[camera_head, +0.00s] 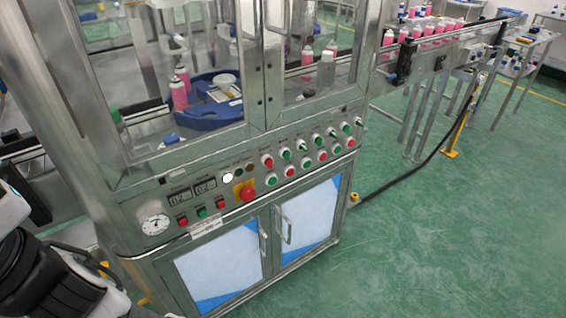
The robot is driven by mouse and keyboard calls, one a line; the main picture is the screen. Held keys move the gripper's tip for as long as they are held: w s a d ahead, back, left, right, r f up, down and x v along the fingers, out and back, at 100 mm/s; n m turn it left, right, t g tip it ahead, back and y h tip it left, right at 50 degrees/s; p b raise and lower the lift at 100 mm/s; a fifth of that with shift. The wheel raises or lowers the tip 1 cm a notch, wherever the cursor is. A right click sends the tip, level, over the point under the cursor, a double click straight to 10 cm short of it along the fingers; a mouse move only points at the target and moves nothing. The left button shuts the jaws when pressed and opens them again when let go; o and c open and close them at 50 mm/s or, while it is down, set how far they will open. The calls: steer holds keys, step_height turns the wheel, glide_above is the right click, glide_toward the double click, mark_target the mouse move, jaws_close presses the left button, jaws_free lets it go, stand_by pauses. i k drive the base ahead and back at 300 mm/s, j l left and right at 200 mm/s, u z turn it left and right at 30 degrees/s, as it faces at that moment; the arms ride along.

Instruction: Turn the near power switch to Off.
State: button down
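The control panel (215,208) runs along the front of a steel machine cabinet, above its doors. It has a red emergency stop on a yellow plate (247,193), small red and green buttons at the left, and two rows of round red and green controls (289,171) to the right. Several controls in the upper row have small levers. I cannot tell which one is the near power switch, nor read its setting. Part of my arm, black and white, shows at the lower left, apart from the panel. My gripper's fingers do not show.
Cabinet doors with handles (282,225) are below. Behind glass, a blue rotary fixture (208,108) holds pink bottles. A conveyor (450,38) with pink bottles extends right. A black cable crosses the open green floor (440,240).

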mark_target(269, 162)
steer(key=i+l+z, duration=0.25)
steer(key=l, duration=0.2)
steer(key=i+l+z, duration=0.2)
steer(key=i+l, duration=0.15)
